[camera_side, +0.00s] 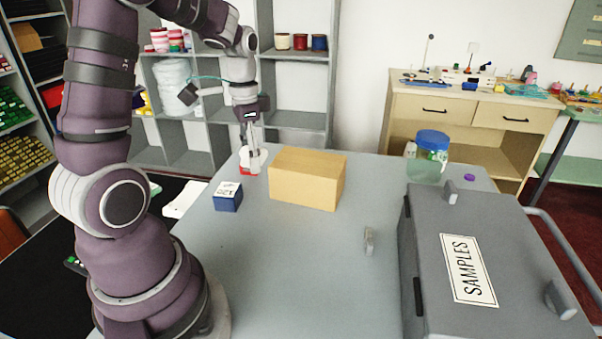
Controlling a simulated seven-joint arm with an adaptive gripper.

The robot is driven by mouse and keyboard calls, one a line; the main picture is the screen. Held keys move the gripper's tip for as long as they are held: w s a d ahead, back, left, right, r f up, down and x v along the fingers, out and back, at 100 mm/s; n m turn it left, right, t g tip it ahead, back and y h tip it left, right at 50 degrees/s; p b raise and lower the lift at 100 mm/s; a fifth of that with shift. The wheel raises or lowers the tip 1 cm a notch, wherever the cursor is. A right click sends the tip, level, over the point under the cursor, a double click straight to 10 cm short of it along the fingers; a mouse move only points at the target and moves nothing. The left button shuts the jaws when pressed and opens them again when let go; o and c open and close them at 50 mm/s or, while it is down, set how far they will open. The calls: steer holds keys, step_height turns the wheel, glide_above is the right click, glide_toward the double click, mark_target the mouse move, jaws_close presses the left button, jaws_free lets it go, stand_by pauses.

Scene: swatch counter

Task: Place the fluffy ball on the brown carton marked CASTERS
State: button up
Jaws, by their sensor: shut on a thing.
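My gripper (253,152) points down near the far left edge of the grey table, left of and behind the brown carton. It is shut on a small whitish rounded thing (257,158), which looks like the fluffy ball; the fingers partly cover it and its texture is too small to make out. A small red and white thing (245,171) shows just below the fingers; I cannot tell whether it touches the held thing. The brown carton (308,181) stands closed on the table with a bare, flat top. No CASTERS mark shows on its visible faces.
A blue box with a white label (228,197) stands left of the carton. A grey SAMPLES case (430,235) fills the right side. A blue-lidded jar (428,158), a purple disc (469,177) and a small grey object (369,240) are on the table. The front middle is clear.

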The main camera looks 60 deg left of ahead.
glide_above(278, 165)
steer(key=shift+s+f, duration=0.2)
steer(key=shift+f, duration=0.25)
steer(key=shift+w+f, duration=0.15)
steer(key=shift+f, duration=1.6)
steer(key=shift+f, duration=0.1)
steer(key=o, duration=0.7)
steer(key=shift+o, duration=0.2)
